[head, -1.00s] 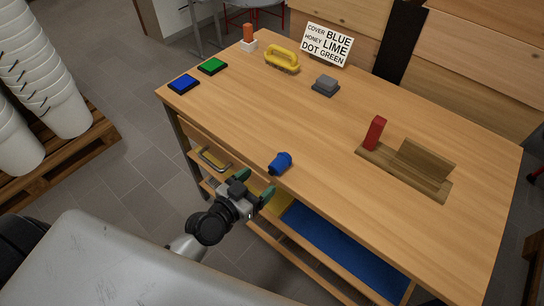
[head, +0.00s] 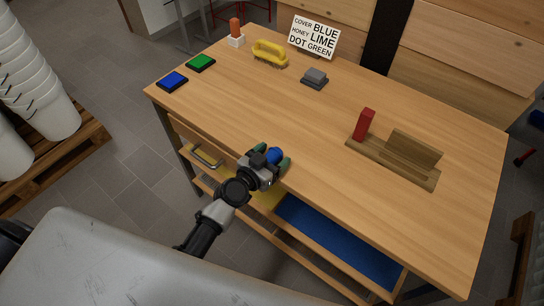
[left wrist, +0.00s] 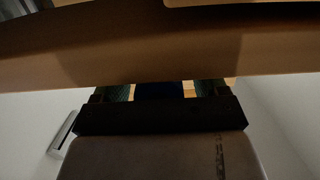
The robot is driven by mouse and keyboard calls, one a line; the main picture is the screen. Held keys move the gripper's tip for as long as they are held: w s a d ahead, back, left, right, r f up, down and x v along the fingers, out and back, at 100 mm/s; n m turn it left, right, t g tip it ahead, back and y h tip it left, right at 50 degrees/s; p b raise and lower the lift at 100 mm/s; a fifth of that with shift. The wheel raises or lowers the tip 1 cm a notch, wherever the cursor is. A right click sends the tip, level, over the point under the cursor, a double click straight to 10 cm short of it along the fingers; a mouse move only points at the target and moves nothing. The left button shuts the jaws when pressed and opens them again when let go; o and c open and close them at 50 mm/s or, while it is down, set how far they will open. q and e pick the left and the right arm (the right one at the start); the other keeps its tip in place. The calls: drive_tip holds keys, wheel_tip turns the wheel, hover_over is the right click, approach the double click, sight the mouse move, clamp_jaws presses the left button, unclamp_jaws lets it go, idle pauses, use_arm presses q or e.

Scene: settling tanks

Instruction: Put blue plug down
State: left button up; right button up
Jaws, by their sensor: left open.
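The blue plug (head: 274,155) is at the front edge of the wooden table (head: 330,130) in the head view. My left gripper (head: 277,161) is open around it, with one green fingertip on each side. In the left wrist view the dark blue plug (left wrist: 158,91) shows between the two green fingers, with a gap beside it at the right. The plug's lower part is hidden by the gripper. My right gripper is not in view.
A blue pad (head: 172,81) and a green pad (head: 201,63) lie at the left. A yellow brush (head: 269,52), a grey block (head: 315,76), a word sign (head: 314,37) and an orange-topped piece (head: 235,31) stand behind. A red block (head: 364,124) stands on a wooden holder (head: 420,174) at right.

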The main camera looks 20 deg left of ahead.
use_arm(q)
drive_tip(key=c, duration=1.1)
drive_tip(key=shift+r, duration=0.1)
